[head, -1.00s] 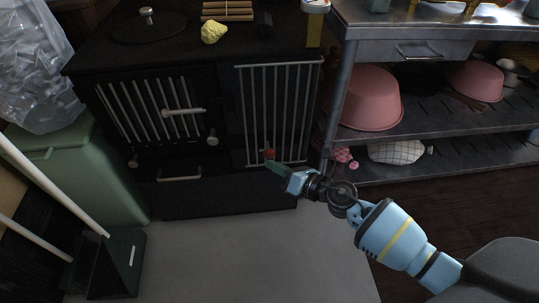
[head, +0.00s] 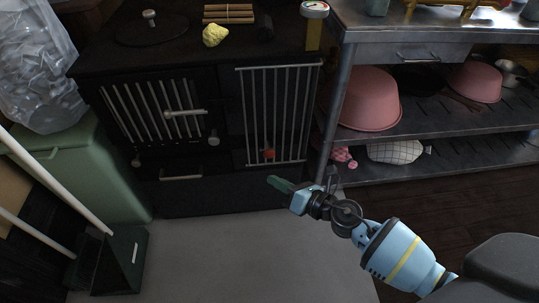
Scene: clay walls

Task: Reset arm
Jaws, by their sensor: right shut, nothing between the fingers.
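My right arm comes in from the lower right in the head view. Its gripper (head: 279,184) has green fingers that are shut and empty. It hangs in front of the black stove (head: 215,190), below the barred door (head: 280,115) on the stove's right side, apart from it as far as I can tell. A small red thing (head: 269,154) sits at the bottom of that barred door. My left gripper is not in view.
A metal shelf unit (head: 430,58) with pink tubs (head: 368,98) stands at the right. A green bin (head: 85,165) holding a clear plastic bag (head: 38,70) and a dustpan (head: 120,262) are at the left. The grey floor mat (head: 220,255) in front is clear.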

